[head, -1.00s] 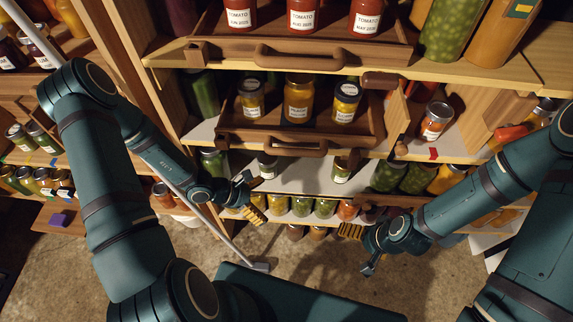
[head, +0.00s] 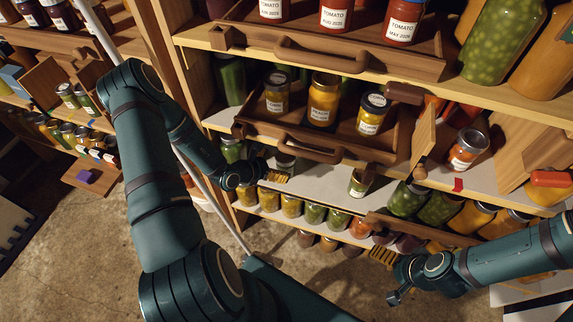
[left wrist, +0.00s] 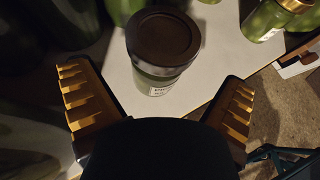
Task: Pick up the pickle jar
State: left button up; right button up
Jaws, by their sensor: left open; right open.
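A green jar with a dark brown lid (left wrist: 163,40) and a partly readable white label stands upright on a white shelf in the left wrist view. It appears to be the pickle jar; in the head view it is partly hidden behind my left gripper (head: 268,174). My left gripper is open, with its fingers (left wrist: 155,88) on either side and just short of the jar, not closed on it. A similar small jar (head: 360,182) stands further right on that shelf. My right gripper (head: 388,277) is open and empty, in front of the lower shelf.
A wooden tray (head: 300,147) with yellow jars projects above the white shelf. A row of jars (head: 314,214) stands on the shelf below. Large green jars (head: 407,199) stand to the right. Another jar (left wrist: 267,18) with a gold lid is at the upper right of the wrist view.

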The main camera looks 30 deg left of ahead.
pick_arm(q)
jog(key=b+x, duration=0.1)
jog(key=x, duration=0.4)
jog(key=shift+f+b, duration=0.1)
jog(key=shift+b, duration=0.2)
jog(key=shift+a, duration=0.1)
jog(key=c, duration=1.3)
